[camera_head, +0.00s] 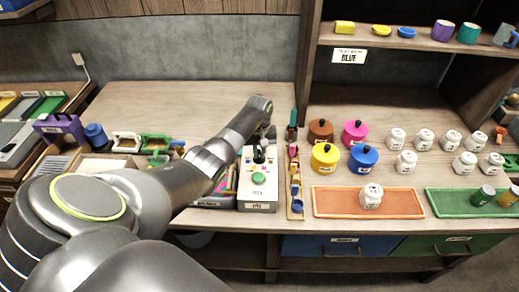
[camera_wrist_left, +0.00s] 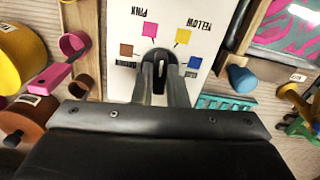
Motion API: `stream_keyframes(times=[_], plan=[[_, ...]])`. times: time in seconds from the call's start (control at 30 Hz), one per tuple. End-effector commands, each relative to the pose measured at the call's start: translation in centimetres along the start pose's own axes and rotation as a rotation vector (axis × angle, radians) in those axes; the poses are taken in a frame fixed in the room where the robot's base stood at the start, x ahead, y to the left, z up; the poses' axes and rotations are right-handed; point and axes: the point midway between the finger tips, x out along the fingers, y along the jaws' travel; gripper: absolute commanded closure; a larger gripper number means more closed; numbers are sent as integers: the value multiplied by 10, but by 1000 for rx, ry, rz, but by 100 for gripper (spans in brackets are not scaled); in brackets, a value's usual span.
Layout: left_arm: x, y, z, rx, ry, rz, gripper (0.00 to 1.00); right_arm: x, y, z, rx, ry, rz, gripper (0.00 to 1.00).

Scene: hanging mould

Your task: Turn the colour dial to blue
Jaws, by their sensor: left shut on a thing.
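The white control box (camera_head: 258,193) stands on the table in the head view, with a green button (camera_head: 259,179) on its front part. My left gripper (camera_wrist_left: 161,85) is shut on the dial, also seen in the head view (camera_head: 260,148). My right gripper is not in view.
Brown, pink, yellow and blue lidded pots (camera_head: 363,157) and several white jars stand right of the box. An orange tray (camera_head: 330,203) lies in front of them. The table behind my left arm is largely clear.

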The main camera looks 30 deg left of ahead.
Motion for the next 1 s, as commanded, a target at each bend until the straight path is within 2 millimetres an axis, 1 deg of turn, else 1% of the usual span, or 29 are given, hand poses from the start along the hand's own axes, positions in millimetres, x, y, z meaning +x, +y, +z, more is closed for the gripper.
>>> stream_keyframes(times=[0.03, 0.4, 1.0], plan=[[-4, 0, 0, 43, 0, 0, 100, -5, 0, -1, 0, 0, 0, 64], [-3, -1, -1, 395, 3, 0, 100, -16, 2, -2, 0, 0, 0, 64], [-3, -1, -3, 964, 5, -1, 100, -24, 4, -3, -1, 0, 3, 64]])
